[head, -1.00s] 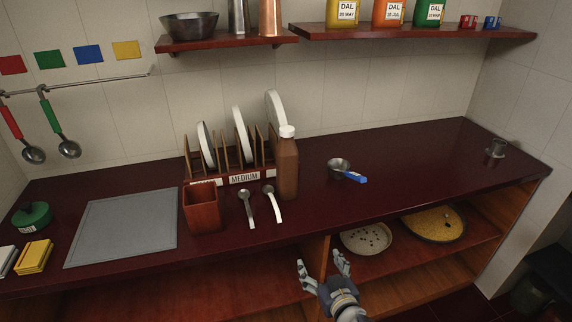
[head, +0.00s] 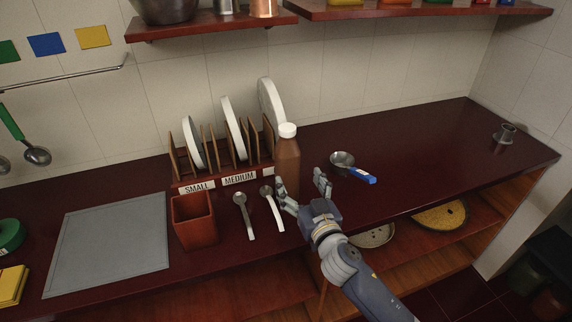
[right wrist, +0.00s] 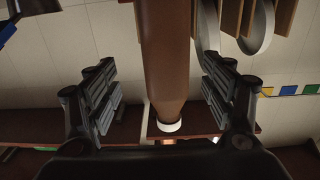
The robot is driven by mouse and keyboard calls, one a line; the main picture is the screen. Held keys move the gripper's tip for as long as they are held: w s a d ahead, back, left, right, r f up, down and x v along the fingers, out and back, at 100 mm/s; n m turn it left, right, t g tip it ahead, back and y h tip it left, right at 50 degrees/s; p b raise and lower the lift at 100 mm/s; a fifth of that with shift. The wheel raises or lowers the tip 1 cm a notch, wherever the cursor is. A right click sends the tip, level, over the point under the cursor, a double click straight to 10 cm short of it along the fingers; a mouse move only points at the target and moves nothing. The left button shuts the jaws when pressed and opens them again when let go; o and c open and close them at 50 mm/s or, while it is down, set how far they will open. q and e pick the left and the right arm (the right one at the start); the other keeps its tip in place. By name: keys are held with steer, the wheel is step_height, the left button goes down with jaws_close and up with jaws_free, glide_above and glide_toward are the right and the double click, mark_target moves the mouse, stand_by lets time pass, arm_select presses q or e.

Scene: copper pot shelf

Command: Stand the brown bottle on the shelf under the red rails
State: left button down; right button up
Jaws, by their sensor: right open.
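The brown bottle (head: 288,158) with a white cap stands upright on the dark red counter, at the right end of the plate rack. My right gripper (head: 301,180) is open just in front of it, its fingers to either side of the bottle's lower part as seen from the head. In the right wrist view the bottle (right wrist: 165,55) runs between the two open fingers, with a gap on each side. Two dark red wall shelves, left (head: 215,27) and right (head: 420,12), are cut by the top edge. I cannot make out red rails. My left gripper is not in view.
The plate rack (head: 240,180) with white plates is left of the bottle. A brown square cup (head: 194,222) and two spoons (head: 272,207) lie near on the left.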

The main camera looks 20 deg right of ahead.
mark_target(291, 173)
steer(key=shift+w, duration=1.25)
steer(key=w, duration=0.2)
steer(key=w+a+p, duration=0.1)
steer(key=w, duration=0.1)
steer(key=shift+w+p, duration=0.3)
steer(key=shift+w, duration=0.25)
steer(key=shift+c, duration=0.6)
steer(key=c, duration=1.2)
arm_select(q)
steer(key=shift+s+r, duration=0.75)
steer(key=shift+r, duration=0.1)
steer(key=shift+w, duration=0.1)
